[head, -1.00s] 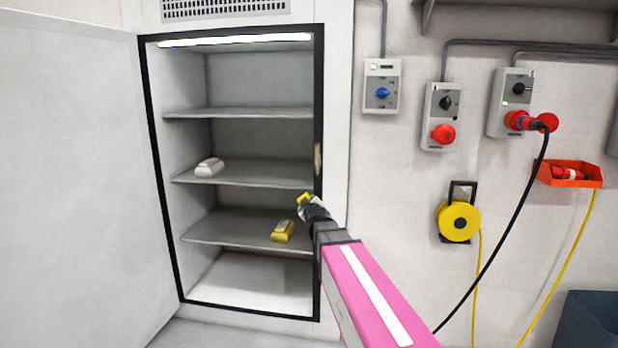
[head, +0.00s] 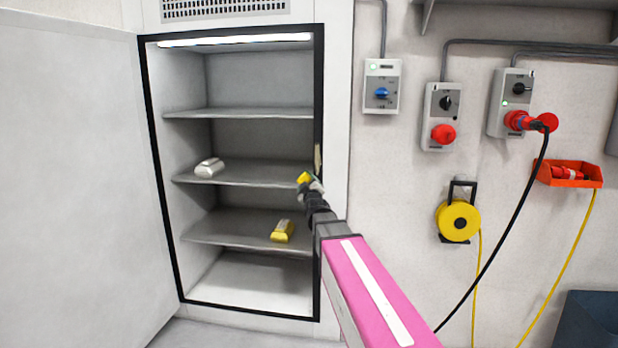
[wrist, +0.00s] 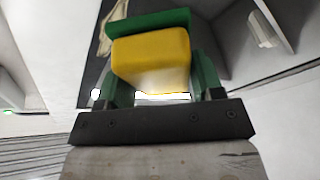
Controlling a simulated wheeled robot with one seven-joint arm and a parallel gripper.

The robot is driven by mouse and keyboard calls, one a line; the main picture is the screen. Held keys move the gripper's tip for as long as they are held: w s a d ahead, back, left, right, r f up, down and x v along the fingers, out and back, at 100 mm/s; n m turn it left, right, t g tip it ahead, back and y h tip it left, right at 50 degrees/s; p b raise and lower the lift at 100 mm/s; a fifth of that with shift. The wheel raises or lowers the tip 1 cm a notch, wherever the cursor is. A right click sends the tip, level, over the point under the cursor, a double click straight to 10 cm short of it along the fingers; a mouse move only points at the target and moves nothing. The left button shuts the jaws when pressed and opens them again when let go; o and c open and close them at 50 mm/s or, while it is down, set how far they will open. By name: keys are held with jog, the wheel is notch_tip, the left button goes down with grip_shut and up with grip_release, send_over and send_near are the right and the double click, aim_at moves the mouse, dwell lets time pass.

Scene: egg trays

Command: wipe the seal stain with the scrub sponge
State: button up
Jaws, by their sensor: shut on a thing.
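The scrub sponge, yellow with a green pad, shows small in the head view (head: 304,179) and large in the wrist view (wrist: 152,55). My gripper (head: 311,186) is shut on it, with a finger on each side in the wrist view. The seal stain (head: 317,158) is a tan smear on the dark seal at the right edge of the cabinet opening. It also shows in the wrist view (wrist: 108,28), partly hidden behind the sponge. The sponge is just below and left of the stain in the head view; I cannot tell whether they touch.
The open cabinet (head: 335,60) has several shelves. A white package (head: 209,167) lies on the middle shelf and a yellow one (head: 282,231) on the shelf below. The door (head: 70,170) stands open at left. Switch boxes (head: 443,115) and a yellow reel (head: 459,221) hang at right.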

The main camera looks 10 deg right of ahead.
aim_at(309, 176)
notch_tip(309, 176, up, 4)
jog(key=shift+w+d+f+t+h, duration=0.15)
jog(key=shift+t+h, duration=0.25)
jog(key=shift+t, duration=0.2)
jog(key=shift+w+d, duration=0.3)
jog(key=shift+w, duration=0.6)
jog(key=shift+w+d, duration=0.3)
jog(key=shift+w, duration=0.65)
jog(key=shift+w+d, duration=0.3)
jog(key=shift+w, duration=0.6)
jog(key=shift+w+d, duration=0.2)
jog(key=shift+w, duration=0.35)
jog(key=shift+w+d, duration=0.15)
jog(key=shift+w, duration=0.35)
jog(key=shift+s+d, duration=0.25)
jog(key=shift+d, duration=0.35)
jog(key=shift+s+d, duration=0.2)
jog(key=shift+d, duration=0.45)
jog(key=shift+s+d, duration=0.25)
jog(key=shift+d, duration=0.35)
